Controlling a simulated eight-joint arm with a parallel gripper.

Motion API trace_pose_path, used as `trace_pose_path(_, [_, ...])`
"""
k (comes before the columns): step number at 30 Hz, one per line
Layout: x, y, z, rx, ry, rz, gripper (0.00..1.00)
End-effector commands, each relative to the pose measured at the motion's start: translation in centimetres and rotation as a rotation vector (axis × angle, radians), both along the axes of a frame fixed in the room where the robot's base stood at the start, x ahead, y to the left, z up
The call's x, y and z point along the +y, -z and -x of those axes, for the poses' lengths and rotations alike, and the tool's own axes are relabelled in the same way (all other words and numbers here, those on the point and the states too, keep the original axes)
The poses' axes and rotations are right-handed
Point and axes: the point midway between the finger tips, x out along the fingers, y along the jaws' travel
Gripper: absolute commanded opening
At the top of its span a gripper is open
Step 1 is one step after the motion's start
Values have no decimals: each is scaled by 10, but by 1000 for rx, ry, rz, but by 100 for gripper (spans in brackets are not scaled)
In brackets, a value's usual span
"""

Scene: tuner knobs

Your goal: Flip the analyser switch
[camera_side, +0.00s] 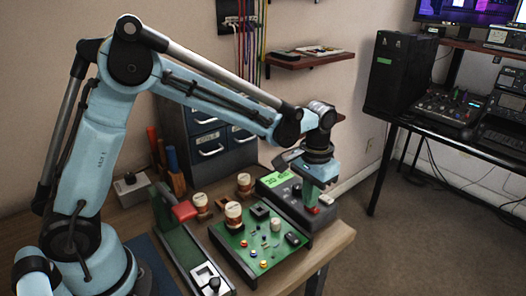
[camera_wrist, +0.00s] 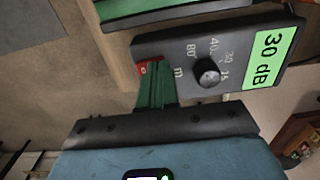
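The analyser is a dark grey box (camera_wrist: 218,35) with a green display (camera_wrist: 267,58) reading "30 dB", a round black knob (camera_wrist: 207,72) and a small red switch (camera_wrist: 148,68) near one end. In the side view the analyser's display (camera_side: 275,179) faces up at the back right of the bench, and the red switch (camera_side: 326,199) shows at its right end. My gripper (camera_wrist: 154,72) points at the analyser with its green fingers together, right by the red switch and partly covering it. I cannot tell whether they touch it. In the side view my gripper (camera_side: 311,203) is low over that end.
A green circuit board (camera_side: 262,262) with knobs and buttons lies in front of the analyser. Copper-coloured coils (camera_side: 233,214) with pale tops stand to its left. Grey drawers (camera_side: 208,143) stand behind. The bench's right edge (camera_side: 335,241) is close to the analyser.

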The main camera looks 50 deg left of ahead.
Motion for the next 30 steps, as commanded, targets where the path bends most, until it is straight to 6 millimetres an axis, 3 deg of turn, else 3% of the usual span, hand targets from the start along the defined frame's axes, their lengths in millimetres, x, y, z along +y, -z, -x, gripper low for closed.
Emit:
trace_pose_path(1, [0, 8, -2, -11, -2, -6, 0])
trace_pose_path(10, [-15, 5, -1, -9, 0, 5, 0])
trace_pose_path(20, [-16, 4, 0, -9, 3, 6, 0])
trace_pose_path(25, [-12, -12, -1, -8, -1, -4, 0])
trace_pose_path(30, [-4, -43, 0, -3, -12, -23, 0])
